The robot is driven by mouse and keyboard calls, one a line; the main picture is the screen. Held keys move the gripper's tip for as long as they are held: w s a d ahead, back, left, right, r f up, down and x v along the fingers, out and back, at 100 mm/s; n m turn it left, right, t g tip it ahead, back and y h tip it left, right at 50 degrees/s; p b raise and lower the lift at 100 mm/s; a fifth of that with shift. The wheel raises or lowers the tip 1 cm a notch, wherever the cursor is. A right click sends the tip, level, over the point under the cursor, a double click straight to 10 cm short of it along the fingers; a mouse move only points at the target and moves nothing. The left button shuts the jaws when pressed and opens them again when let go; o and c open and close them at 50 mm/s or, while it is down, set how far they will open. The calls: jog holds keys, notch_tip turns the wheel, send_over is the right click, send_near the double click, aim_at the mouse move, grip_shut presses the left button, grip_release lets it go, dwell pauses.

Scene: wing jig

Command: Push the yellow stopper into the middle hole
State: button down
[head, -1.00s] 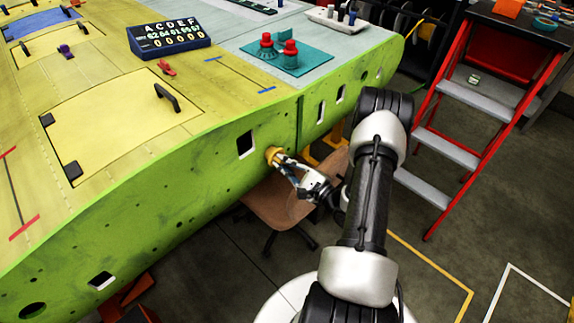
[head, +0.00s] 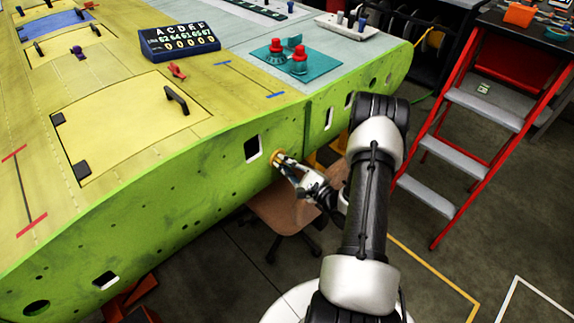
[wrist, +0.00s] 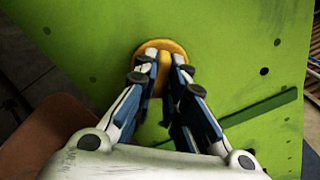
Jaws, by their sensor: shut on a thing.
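The yellow stopper (wrist: 164,57) is a round disc with a raised grip, lying against the green side face of the wing (wrist: 228,40). In the head view the stopper (head: 277,157) sits just right of a square opening (head: 252,147). My gripper (wrist: 164,72) is shut on the stopper's grip, and it also shows in the head view (head: 283,163). The disc hides whatever hole lies behind it. I cannot tell how deep the stopper sits.
Several openings run along the green face, one at its lower left (head: 105,281). A brown chair (head: 285,212) stands below the face. A red stepladder (head: 455,135) stands at the right. Tools and a dark number board (head: 180,42) lie on top of the wing.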

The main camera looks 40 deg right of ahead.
jog(key=c, duration=1.6)
grip_release()
jog(key=shift+o, duration=0.2)
jog(key=s, duration=1.2)
jog(key=shift+d, duration=0.45)
